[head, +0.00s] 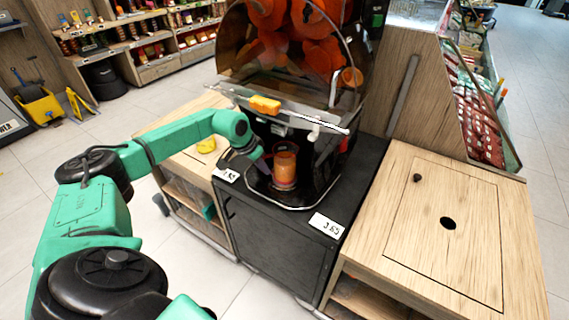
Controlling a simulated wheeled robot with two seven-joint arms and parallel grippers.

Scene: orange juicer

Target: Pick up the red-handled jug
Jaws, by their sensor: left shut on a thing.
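The jug (285,167) is a clear, orange-tinted upright vessel in the juicer's lower bay, below its spout. My left arm reaches in from the left, and my left gripper (264,164) is at the jug's left side, shut on it. The fingertips and the jug's handle are small and dark here, so the exact grip is hard to make out. The jug's base is at or just above the black tray (300,207); I cannot tell which. My right gripper is out of view.
The orange juicer (290,50) stands over the jug, with a clear cover and a yellow-orange latch (265,104). A black cabinet (275,240) with price tags supports it. A wooden counter (440,230) is on the right; shelves (150,45) stand at the back left.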

